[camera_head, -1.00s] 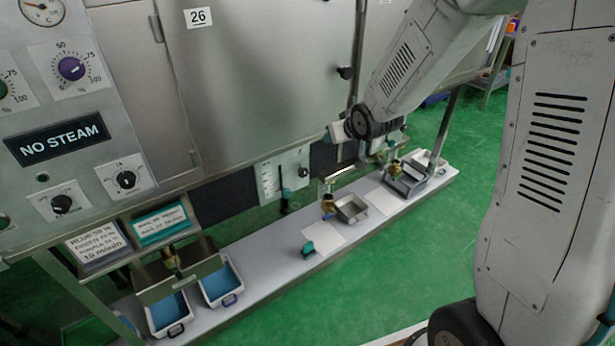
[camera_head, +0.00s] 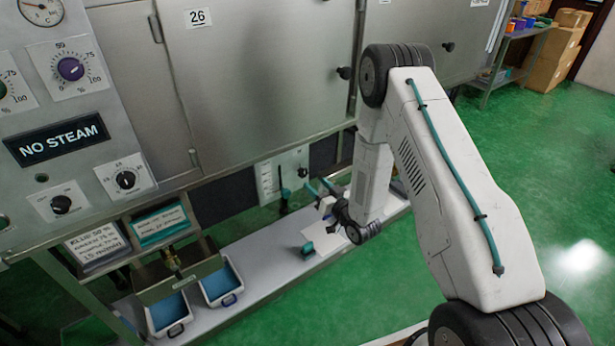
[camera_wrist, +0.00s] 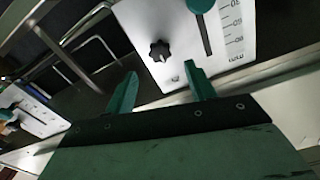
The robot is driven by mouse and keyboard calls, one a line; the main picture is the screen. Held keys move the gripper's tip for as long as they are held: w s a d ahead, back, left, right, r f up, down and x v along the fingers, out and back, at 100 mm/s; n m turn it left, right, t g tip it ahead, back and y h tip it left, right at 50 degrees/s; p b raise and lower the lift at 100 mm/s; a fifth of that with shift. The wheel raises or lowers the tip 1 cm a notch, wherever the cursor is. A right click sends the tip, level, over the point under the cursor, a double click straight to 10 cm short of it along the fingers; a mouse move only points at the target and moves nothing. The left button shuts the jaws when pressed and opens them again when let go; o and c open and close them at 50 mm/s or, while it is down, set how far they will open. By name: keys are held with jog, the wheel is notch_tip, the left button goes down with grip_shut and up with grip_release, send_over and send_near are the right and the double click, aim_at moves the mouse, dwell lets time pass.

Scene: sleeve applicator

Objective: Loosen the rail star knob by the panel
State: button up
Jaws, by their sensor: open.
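The black star knob (camera_wrist: 159,51) sits on a white panel (camera_wrist: 185,75) with a slot and a number scale in the wrist view. In the head view the knob (camera_head: 303,171) is a small dark spot at the right of the white scale panel (camera_head: 266,178). My gripper (camera_wrist: 161,86) is open and empty, its two teal fingers apart on either side below the knob, not touching it. In the head view my gripper (camera_head: 319,187) is just right of the panel, partly hidden by the arm.
A teal slider handle (camera_wrist: 203,4) stands beside the knob above the slot. Another white scale panel (camera_wrist: 28,112) is at the left in the wrist view. A grey shelf (camera_head: 258,267) with blue-lined trays (camera_head: 220,281) runs below the cabinet.

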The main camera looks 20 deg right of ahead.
aim_at(305, 173)
jog(key=x, duration=0.6)
jog(key=shift+w, duration=0.2)
jog(key=shift+c, duration=0.3)
jog(key=c, duration=0.9)
